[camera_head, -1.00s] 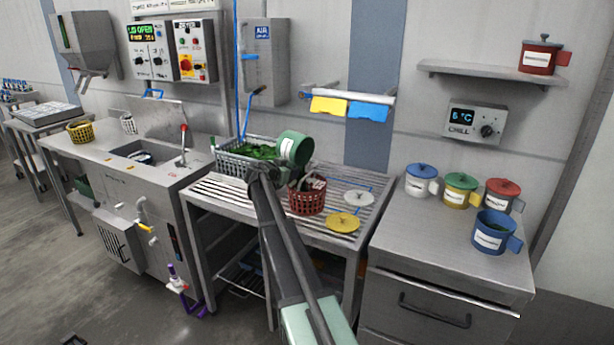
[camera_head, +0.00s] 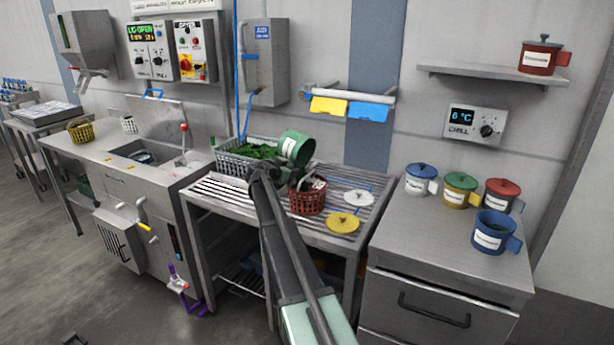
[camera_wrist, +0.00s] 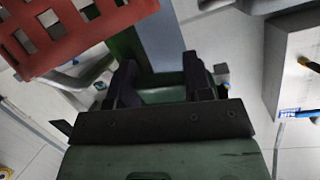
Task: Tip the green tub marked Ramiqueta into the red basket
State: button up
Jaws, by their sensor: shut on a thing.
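The green tub (camera_head: 297,148) is held in the air, tilted on its side, over the draining table between the grey greens basket and the red basket. A white label shows on it, but I cannot read the marking. The red basket (camera_head: 307,200) stands on the slatted table just below and right of the tub. Dark and pale shapes show at its top; I cannot tell its contents. In the wrist view, the red basket (camera_wrist: 75,32) shows at upper left. My gripper (camera_wrist: 160,85) is shut on the tub, seen as dark green (camera_wrist: 124,45) between the fingers.
A grey basket of greens (camera_head: 228,163) stands left of the tub. A white lid (camera_head: 358,197) and a yellow lid (camera_head: 343,223) lie right of the red basket. Several lidded tubs and an open blue tub (camera_head: 491,231) stand on the right counter (camera_head: 430,250).

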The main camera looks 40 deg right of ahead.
jog(key=shift+r+m, duration=0.15)
jog(key=shift+m, duration=0.15)
dwell(0.4)
